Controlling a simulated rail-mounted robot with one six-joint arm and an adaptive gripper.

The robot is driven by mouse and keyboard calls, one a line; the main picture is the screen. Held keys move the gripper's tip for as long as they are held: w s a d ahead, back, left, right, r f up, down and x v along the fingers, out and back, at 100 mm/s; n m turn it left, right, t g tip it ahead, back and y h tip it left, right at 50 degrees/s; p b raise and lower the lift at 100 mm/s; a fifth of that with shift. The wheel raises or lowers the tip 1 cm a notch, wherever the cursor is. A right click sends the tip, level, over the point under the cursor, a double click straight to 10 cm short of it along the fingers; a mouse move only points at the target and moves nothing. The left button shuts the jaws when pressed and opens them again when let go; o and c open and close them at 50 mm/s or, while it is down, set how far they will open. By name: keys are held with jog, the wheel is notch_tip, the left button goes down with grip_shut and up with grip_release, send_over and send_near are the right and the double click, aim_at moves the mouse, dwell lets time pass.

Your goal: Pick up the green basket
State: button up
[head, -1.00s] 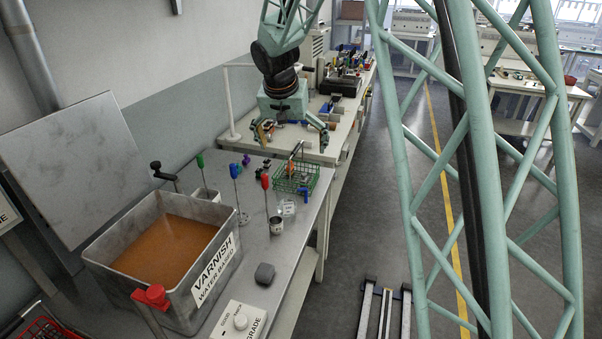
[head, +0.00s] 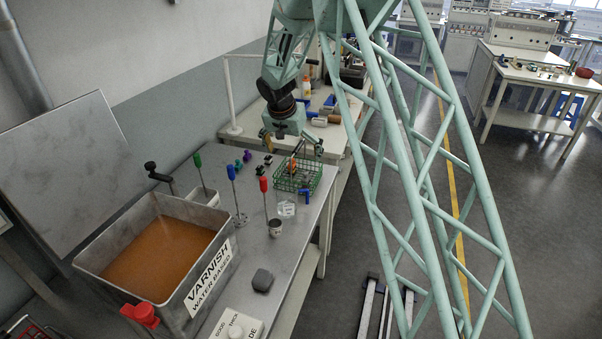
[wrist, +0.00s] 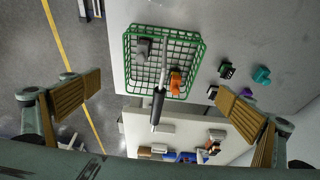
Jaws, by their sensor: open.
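The green basket (head: 311,174) is a wire basket on the far right corner of the grey table. In the wrist view the green basket (wrist: 195,45) lies ahead, between and beyond the fingers. It holds a grey connector (wrist: 143,48), an orange item (wrist: 176,82) and a black-handled tool (wrist: 158,105) that sticks out over the rim. My gripper (head: 292,146) is open and empty, above and just behind the basket in the head view. Its wide-apart fingers with brown pads show in the wrist view (wrist: 160,100), not touching the basket.
The varnish tub (head: 215,265) stands at the front left of the table. Red (head: 264,184), blue (head: 231,172) and green (head: 198,160) handled tools stand left of the basket. Small connectors (wrist: 226,71) lie beside the basket.

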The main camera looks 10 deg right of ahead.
aim_at(303, 142)
jog(key=shift+w+f, duration=0.1)
jog(key=shift+f, duration=0.1)
dwell(0.3)
jog(key=shift+b+x, duration=0.3)
jog(key=shift+x, duration=3.8)
jog(key=shift+d, duration=0.1)
jog(key=shift+x, duration=2.65)
jog(key=shift+w+r, duration=0.1)
jog(key=shift+c, duration=0.4)
jog(key=c, duration=0.6)
jog(key=shift+r+p, duration=0.35)
jog(key=shift+r, duration=4.7)
